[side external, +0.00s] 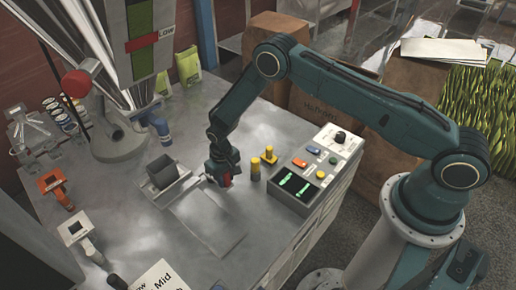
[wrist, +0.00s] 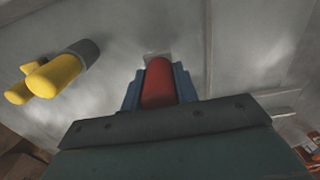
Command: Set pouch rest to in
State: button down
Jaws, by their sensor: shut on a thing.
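My gripper (side external: 222,178) is low over the metal worktop, shut on a red handle (side external: 228,181). In the wrist view, the red handle (wrist: 158,84) stands between the two blue fingers of my gripper (wrist: 159,90). A small pale slot or plate shows at the handle's far end. A dark grey open box (side external: 163,171) stands on the worktop to the left of my gripper, with a flat grey plate (side external: 208,222) in front of it. I cannot tell for certain which part is the pouch rest, and my gripper hides the handle's base.
Two yellow-topped posts (side external: 256,171) stand close to the right of my gripper; they also show in the wrist view (wrist: 55,76). Further right are a control panel (side external: 327,150) and a dark tray with green items (side external: 296,188). The filler column (side external: 118,140) stands behind left.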

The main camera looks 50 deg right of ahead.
jog(key=c, duration=1.3)
grip_release()
jog(key=shift+w, duration=0.4)
jog(key=shift+o, duration=1.1)
jog(key=shift+s, duration=0.15)
jog(key=shift+r, duration=0.15)
notch_tip(320, 180, up, 14)
jog(key=shift+f, duration=0.25)
